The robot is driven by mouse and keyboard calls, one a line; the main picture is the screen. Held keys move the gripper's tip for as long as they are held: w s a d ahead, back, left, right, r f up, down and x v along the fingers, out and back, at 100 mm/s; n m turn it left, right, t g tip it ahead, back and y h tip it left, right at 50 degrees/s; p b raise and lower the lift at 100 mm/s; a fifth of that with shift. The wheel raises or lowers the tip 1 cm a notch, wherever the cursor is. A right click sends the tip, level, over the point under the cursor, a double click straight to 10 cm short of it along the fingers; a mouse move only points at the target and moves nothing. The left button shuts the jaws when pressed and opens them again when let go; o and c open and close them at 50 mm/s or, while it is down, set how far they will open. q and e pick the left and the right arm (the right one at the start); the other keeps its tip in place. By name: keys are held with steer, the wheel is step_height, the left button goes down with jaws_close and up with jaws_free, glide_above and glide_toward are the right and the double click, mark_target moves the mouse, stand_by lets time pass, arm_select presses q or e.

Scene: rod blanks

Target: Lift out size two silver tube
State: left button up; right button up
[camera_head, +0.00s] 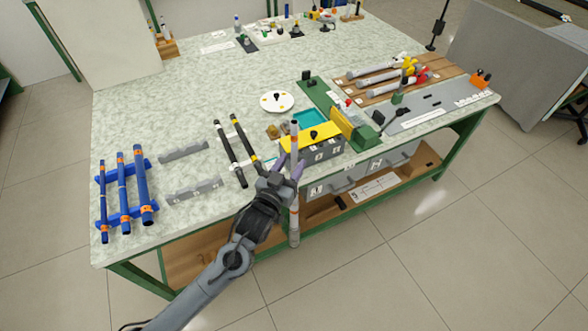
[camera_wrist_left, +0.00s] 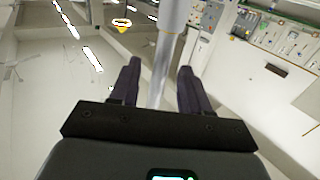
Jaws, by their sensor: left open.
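A slender silver-grey tube (camera_head: 294,222) with orange near its top stands about upright at the table's front edge. Its lower part shows below the tabletop; I cannot tell what supports it. My left gripper (camera_head: 288,168) is open beside the tube's upper half. In the left wrist view, the tube (camera_wrist_left: 164,62) passes between the open fingers (camera_wrist_left: 158,88), with a gap seen on both sides. Several grey tubes (camera_head: 378,77) lie on a wooden rack at the right. I cannot read which tube is size two. My right gripper is not in view.
A grey case with a yellow top (camera_head: 310,137) stands right beside the tube. Black rods (camera_head: 229,152) lie left of the gripper. Blue tubes (camera_head: 123,190) rest on blue holders at far left. Grey holders (camera_head: 194,189) lie between. The table's back middle (camera_head: 200,85) is mostly clear.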

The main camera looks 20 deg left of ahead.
arm_select(q)
steer(key=shift+w+d, duration=0.1)
steer(key=shift+w, duration=1.2)
steer(key=c, duration=0.8)
steer(key=shift+o, duration=0.2)
steer(key=shift+r, duration=0.15)
